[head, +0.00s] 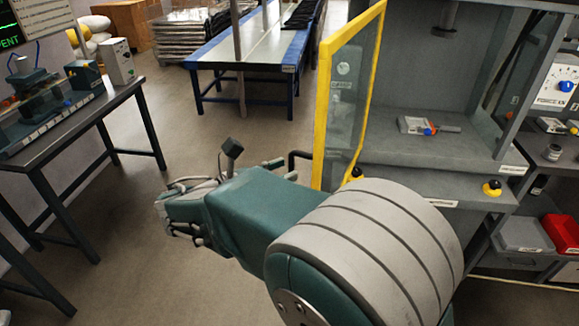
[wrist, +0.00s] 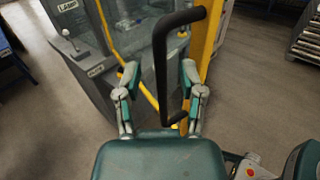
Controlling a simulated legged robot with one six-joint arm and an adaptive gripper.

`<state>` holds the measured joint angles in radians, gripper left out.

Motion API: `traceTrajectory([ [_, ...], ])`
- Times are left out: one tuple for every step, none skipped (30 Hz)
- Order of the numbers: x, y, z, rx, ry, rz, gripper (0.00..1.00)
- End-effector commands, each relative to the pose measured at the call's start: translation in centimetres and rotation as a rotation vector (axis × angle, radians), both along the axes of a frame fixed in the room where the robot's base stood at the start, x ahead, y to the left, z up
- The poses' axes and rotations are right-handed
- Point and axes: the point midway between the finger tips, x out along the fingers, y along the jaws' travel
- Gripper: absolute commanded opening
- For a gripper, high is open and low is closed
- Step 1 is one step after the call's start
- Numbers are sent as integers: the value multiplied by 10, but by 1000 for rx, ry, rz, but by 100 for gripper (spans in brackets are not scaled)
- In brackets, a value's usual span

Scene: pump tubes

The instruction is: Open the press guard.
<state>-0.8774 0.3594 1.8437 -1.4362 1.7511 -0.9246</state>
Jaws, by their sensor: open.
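The press guard (head: 347,95) is a clear panel in a yellow frame. In the head view it stands swung out at an angle from the grey press (head: 430,75), and the press bay shows open to its right. Its black handle (head: 293,163) sticks out low on the left side, partly hidden by my arm. In the wrist view the black bar handle (wrist: 160,60) stands upright between the fingers, with the yellow frame (wrist: 198,50) behind it. My gripper (wrist: 160,78) is open, one finger on each side of the handle, with no clear contact. Its depth relative to the bar is hard to tell.
A blue-framed table (head: 245,50) stands at the back. A dark workbench (head: 75,115) with equipment is on the left. The floor (head: 140,215) between is clear. Yellow-based buttons (head: 492,188) sit on the press front, and a red bin (head: 562,233) is at right.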

Motion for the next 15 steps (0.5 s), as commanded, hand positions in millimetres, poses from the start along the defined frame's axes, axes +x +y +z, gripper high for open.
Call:
traceTrajectory([
  [-7,11,-1,0,1,5,51],
  [-10,16,-1,0,0,5,51],
  [-16,23,-1,-1,1,6,51],
  [-20,28,-1,-1,2,5,51],
  [-23,33,-1,-1,1,5,51],
  [-28,40,-1,-1,1,5,51],
  [-32,45,-1,-1,1,5,51],
  [-36,50,-2,0,1,5,51],
  [-40,56,-2,0,2,4,51],
  [-43,60,-2,-1,1,4,51],
  [-46,63,-2,-1,1,4,51],
  [-49,68,-2,0,1,3,51],
  [-52,70,-2,0,1,3,51],
  [-54,73,-2,0,1,2,51],
  [-56,75,-2,0,1,1,51],
])
